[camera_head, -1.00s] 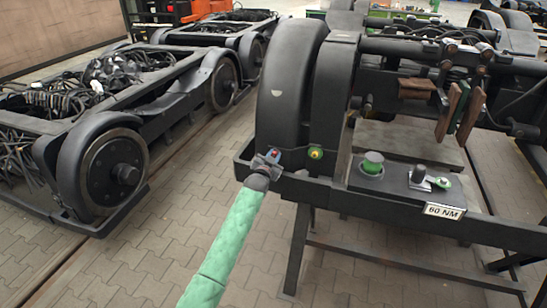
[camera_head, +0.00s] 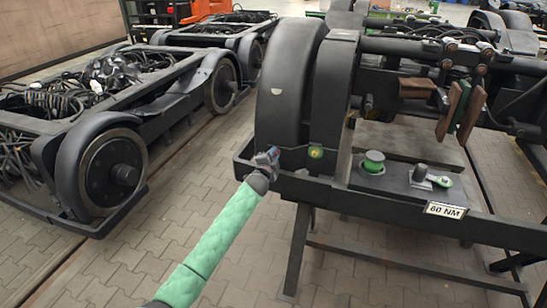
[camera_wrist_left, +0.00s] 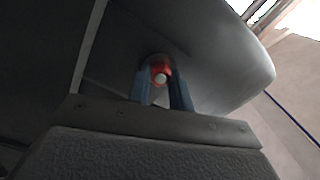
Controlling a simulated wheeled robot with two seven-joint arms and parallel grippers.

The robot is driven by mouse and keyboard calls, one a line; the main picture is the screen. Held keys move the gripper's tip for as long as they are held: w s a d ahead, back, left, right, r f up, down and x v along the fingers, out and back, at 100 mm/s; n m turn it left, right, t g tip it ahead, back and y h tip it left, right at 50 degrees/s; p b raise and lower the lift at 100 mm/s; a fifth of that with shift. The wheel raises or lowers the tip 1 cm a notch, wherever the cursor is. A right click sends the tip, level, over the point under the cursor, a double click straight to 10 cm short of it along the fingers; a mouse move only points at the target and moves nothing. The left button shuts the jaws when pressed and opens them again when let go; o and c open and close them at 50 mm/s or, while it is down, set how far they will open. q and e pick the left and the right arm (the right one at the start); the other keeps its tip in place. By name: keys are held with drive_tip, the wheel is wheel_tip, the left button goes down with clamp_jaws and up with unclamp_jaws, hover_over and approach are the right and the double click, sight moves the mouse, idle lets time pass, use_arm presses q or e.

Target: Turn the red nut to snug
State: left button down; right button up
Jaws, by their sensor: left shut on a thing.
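The red nut (camera_wrist_left: 161,70) sits around a pale stud end between my left gripper's two blue-grey fingers in the left wrist view. My left gripper (camera_head: 268,157) is at the front left of the bogie frame, below the big black wheel cover, and is shut on the red nut. The fingers also show in the left wrist view (camera_wrist_left: 161,92), one on each side of the nut. In the head view the gripper hides the nut. My right gripper is not in view.
A green fitting with a yellow middle (camera_head: 316,152) is just right of my left gripper. A dark shelf (camera_head: 395,183) holds a green knob (camera_head: 373,162) and a green-ended tool (camera_head: 440,181), above a "60 NM" label (camera_head: 445,210). Another bogie (camera_head: 95,150) stands left across open paving.

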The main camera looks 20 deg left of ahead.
use_arm(q)
drive_tip(key=shift+f+m, duration=0.1)
drive_tip(key=shift+m, duration=1.1)
drive_tip(key=shift+d+m, duration=0.1)
drive_tip(key=shift+m, duration=0.7)
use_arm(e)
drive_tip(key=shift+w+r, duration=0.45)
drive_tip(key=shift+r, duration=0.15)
use_arm(q)
drive_tip(key=c, duration=1.3)
unclamp_jaws()
drive_tip(key=shift+o, duration=0.2)
